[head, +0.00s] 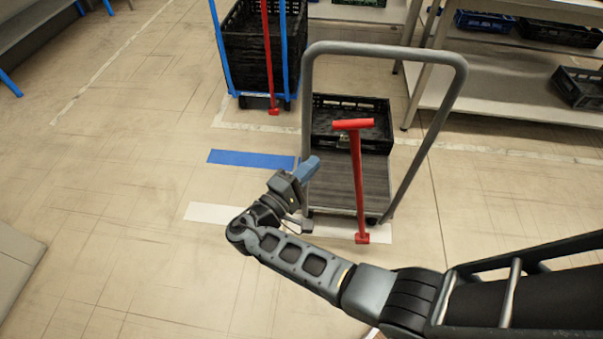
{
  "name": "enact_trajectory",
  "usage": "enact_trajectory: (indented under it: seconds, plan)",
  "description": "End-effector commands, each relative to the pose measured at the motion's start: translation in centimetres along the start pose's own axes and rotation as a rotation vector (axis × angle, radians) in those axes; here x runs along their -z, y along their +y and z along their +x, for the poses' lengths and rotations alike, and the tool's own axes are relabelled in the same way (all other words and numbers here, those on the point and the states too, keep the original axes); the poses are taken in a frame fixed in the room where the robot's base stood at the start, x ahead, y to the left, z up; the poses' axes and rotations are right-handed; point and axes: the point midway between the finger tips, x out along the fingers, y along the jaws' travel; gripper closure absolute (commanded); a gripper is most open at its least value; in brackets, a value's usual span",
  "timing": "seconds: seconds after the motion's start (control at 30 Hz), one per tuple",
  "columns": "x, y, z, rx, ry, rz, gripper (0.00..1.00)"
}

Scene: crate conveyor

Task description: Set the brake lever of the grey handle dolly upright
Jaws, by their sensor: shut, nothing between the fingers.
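The grey handle dolly (457,92) stands at the centre right, with a tall grey hoop handle and a dark deck. Its red brake lever (357,185) has a T-shaped top and a foot near the dolly's front edge. In the picture its top leans slightly left of its foot, unlike the right handle post, which runs up to the right. My gripper (312,165) is shut and empty. It is left of the lever, apart from it, beside the hoop's left post; whether it touches the post I cannot tell.
A black crate (351,102) sits on the dolly's deck. A blue-framed trolley (218,45) with a black crate and its own red lever stands behind at the left. Shelves (500,95) with crates are at the right back. The floor at the left is mostly clear.

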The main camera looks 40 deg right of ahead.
Motion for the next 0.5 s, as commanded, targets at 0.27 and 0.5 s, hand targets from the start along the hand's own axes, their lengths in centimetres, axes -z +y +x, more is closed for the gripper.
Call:
enact_trajectory:
  seconds: [0.27, 0.5]
  plan:
    - [-0.5, 0.1, 5.3, 0.001, -0.002, -0.002, 1.00]
    - [-2.4, 0.1, 7.1, 0.001, 0.001, 0.000, 1.00]
